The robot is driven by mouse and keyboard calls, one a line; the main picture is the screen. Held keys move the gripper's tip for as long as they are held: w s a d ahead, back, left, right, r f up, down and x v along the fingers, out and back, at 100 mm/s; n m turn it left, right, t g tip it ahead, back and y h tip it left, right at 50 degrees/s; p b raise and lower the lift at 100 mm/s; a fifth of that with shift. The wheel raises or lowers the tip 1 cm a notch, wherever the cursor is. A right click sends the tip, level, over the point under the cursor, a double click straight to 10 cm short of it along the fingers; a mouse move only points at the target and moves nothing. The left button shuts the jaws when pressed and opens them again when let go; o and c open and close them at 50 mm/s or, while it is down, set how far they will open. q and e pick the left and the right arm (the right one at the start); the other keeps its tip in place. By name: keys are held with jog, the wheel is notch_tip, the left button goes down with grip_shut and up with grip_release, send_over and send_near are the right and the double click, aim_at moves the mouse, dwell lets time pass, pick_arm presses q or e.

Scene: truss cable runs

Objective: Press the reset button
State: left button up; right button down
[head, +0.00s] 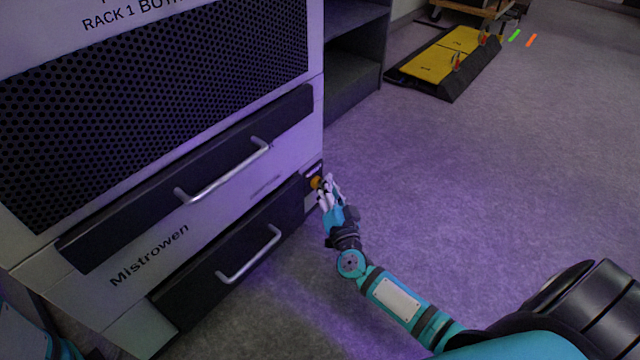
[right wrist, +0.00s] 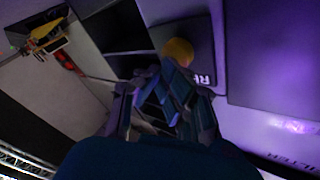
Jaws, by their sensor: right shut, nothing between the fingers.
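The reset button (head: 316,182) is a small orange-yellow knob on a dark panel at the lower right corner of the rack front. In the right wrist view the button (right wrist: 179,50) shows just past the fingers, beside white letters partly cut off by them. My right gripper (head: 328,184) is shut and empty, its fingertips right at the button; I cannot tell whether they touch it. The gripper's fingers (right wrist: 172,82) also show in the right wrist view and cover part of the panel. My left gripper is out of view.
The rack (head: 318,130) has two dark drawers with silver handles, the upper (head: 225,172) and the lower (head: 250,255). A dark open shelf (head: 355,60) stands behind it. A yellow and black floor platform (head: 440,62) lies farther back. The floor to the right is clear.

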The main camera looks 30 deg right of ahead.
jog(key=shift+s+d+p, duration=0.3)
jog(key=shift+s, duration=0.5)
jog(key=shift+s, duration=0.1)
jog(key=s, duration=0.1)
jog(key=s+d+p, duration=0.1)
jog(key=s, duration=0.1)
jog(key=s+d, duration=0.1)
jog(key=shift+s, duration=0.2)
dwell(0.5)
